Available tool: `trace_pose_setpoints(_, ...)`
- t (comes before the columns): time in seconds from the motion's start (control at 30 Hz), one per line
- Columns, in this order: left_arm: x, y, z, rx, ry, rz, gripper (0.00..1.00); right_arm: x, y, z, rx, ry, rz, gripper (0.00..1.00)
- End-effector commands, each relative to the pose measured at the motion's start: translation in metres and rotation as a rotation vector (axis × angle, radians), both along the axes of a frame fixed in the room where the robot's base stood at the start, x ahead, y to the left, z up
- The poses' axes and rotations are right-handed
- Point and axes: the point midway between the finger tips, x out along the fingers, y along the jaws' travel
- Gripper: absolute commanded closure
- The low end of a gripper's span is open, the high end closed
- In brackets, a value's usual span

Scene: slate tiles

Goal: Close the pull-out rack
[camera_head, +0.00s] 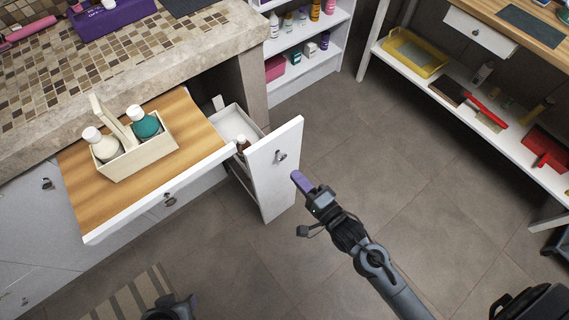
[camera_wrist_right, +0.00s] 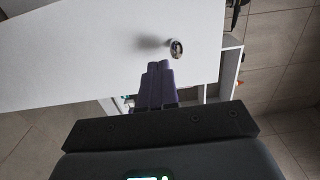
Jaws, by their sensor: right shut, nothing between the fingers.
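The pull-out rack (camera_head: 272,170) stands out from under the counter, with a tall white front panel and a round metal knob (camera_head: 281,156). Its upper tray shows behind the panel, with a small dark reddish bottle (camera_head: 242,144) in it. My right gripper (camera_head: 297,177) is shut and empty, its purple fingers close to the outer face of the panel, below and right of the knob. In the right wrist view the fingers (camera_wrist_right: 157,72) point at the white panel (camera_wrist_right: 110,45), just below the knob (camera_wrist_right: 176,48). I cannot tell whether they touch it.
Left of the rack, a wooden pull-out board (camera_head: 190,131) extends from the counter, holding a cream caddy (camera_head: 140,158) with bottles. A shelf unit (camera_head: 316,60) stands behind. A side table (camera_head: 490,108) is at right. The tiled floor between is clear.

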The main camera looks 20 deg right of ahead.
Motion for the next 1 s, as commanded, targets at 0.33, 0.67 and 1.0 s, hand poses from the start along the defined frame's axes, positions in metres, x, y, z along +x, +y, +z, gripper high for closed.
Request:
trace_pose_setpoints(0.33, 0.0, 0.0, -0.024, 0.0, 0.0, 0.0, 0.53, 0.052, 0.012, -0.002, 0.001, -0.002, -0.001, 1.0)
trace_pose_setpoints(0.67, 0.0, 0.0, -0.028, 0.0, -0.001, 0.0, 0.53, 0.064, 0.016, 0.0, 0.001, 0.0, 0.0, 1.0)
trace_pose_setpoints(1.0, 0.0, 0.0, -0.027, 0.0, -0.001, 0.0, 0.53, 0.065, 0.015, 0.0, 0.001, 0.0, -0.001, 1.0)
